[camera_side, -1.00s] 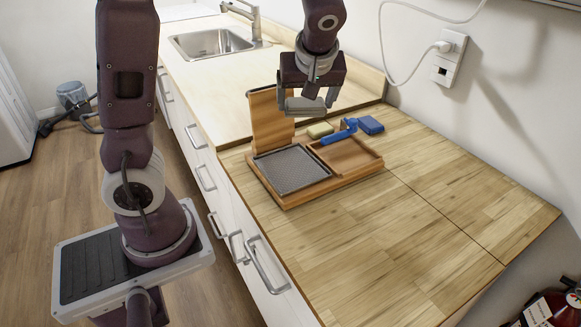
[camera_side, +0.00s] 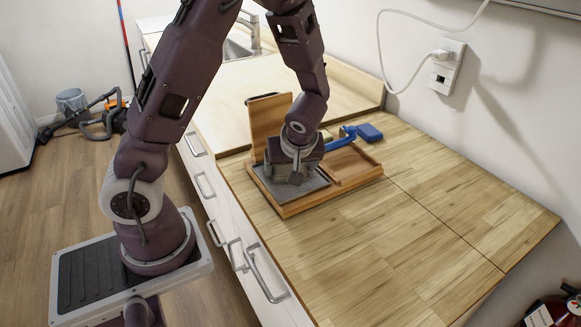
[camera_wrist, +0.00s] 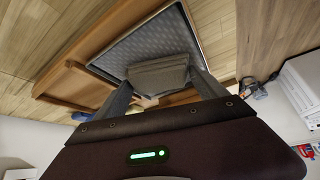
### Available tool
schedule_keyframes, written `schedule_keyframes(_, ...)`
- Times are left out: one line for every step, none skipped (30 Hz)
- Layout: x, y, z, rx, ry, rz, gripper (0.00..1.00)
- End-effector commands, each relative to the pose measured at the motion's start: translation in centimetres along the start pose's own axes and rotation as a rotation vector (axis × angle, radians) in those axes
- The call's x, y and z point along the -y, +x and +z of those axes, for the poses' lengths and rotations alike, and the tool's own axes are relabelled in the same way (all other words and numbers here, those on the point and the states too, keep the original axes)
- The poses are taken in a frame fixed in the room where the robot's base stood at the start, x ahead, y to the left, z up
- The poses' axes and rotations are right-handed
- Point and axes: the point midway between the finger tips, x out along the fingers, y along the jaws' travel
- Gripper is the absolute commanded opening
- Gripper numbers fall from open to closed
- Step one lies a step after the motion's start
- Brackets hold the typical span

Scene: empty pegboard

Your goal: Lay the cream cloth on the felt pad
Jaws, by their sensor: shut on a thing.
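The cream cloth (camera_wrist: 158,76), greyish in the shade, is a folded, thick bundle between my fingers in the wrist view. My gripper (camera_side: 295,178) is shut on it and is low over the grey felt pad (camera_side: 316,181), pointing down. The pad lies in the left part of a wooden tray and also shows in the wrist view (camera_wrist: 150,42) behind the cloth. In the side view my gripper hides most of the cloth and much of the pad. I cannot tell whether the cloth touches the pad.
The wooden tray (camera_side: 292,210) has an upright wooden board (camera_side: 268,118) at its back left and a shallow compartment (camera_side: 352,163) at its right. A blue-handled tool (camera_side: 343,141) and a blue block (camera_side: 369,132) are behind it. The counter to the right is clear.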

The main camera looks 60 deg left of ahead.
Motion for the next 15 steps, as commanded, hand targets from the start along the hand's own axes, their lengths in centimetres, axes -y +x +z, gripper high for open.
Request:
schedule_keyframes(0.03,0.27,0.19,0.0,0.002,-0.001,0.42)
schedule_keyframes(0.01,0.32,0.22,0.0,0.001,0.0,0.42)
schedule_keyframes(-0.01,0.32,0.21,0.0,-0.001,0.001,0.42)
schedule_keyframes(-0.01,0.3,0.19,0.0,-0.001,0.001,0.42)
schedule_keyframes(-0.01,0.29,0.18,0.0,-0.001,0.001,0.42)
schedule_keyframes(-0.02,0.28,0.17,0.0,-0.001,0.001,0.42)
schedule_keyframes(-0.02,0.28,0.17,0.0,-0.001,0.001,0.42)
schedule_keyframes(-0.02,0.29,0.18,0.0,-0.001,0.001,0.42)
schedule_keyframes(-0.02,0.37,0.23,0.0,-0.001,0.001,0.42)
schedule_keyframes(-0.02,0.45,0.29,0.0,-0.001,0.001,0.42)
schedule_keyframes(-0.02,0.46,0.28,0.0,-0.001,0.001,0.85)
schedule_keyframes(-0.03,0.44,0.27,0.0,-0.002,0.001,0.93)
schedule_keyframes(-0.03,0.44,0.27,0.0,-0.002,0.001,0.99)
schedule_keyframes(-0.03,0.43,0.26,0.0,-0.002,0.001,1.0)
schedule_keyframes(-0.03,0.43,0.26,0.0,-0.002,0.001,1.0)
